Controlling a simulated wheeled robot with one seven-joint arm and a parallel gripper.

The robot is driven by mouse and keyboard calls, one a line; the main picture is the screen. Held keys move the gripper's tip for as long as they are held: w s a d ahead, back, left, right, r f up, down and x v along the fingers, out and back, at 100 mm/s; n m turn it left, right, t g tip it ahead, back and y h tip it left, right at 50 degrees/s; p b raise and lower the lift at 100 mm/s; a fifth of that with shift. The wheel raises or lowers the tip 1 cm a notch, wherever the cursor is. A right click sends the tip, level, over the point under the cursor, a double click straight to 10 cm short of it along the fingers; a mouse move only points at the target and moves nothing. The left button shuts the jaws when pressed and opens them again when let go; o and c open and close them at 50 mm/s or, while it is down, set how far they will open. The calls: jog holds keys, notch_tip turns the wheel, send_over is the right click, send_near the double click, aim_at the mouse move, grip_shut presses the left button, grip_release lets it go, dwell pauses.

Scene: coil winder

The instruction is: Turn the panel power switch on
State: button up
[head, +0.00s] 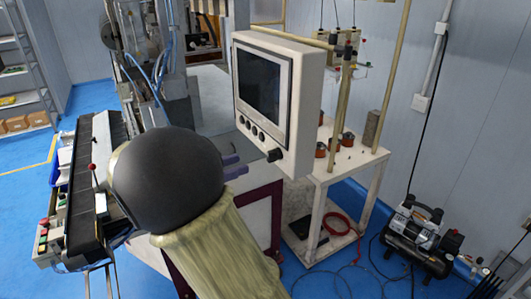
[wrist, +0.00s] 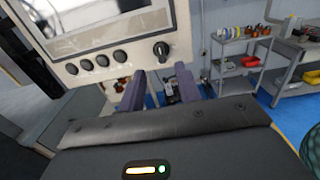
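The control panel (head: 291,110) is a pale box with a dark screen. A row of dark round knobs (head: 248,130) lies under the screen. A larger black rotary switch (head: 274,155) sits at its lower right corner. In the wrist view the switch (wrist: 161,50) shows above the gap between my fingers, with a pale mark on it. My gripper (wrist: 160,80) is open and empty, its two purple fingers apart and below the switch. In the head view my gripper (head: 238,165) is left of and slightly below the switch, partly hidden by my arm. I see no contact with the switch.
A white stand (head: 335,170) with orange spools is behind the panel. A compressor (head: 420,235) stands on the blue floor at right. A dark conveyor (head: 90,180) with a button box is at left. Grey shelves (wrist: 240,65) stand in the wrist view's background.

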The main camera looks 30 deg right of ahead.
aim_at(268, 155)
jog(key=d+p, duration=0.1)
jog(key=d, duration=0.7)
jog(key=shift+w+d, duration=0.15)
jog(key=shift+d, duration=0.25)
grip_shut()
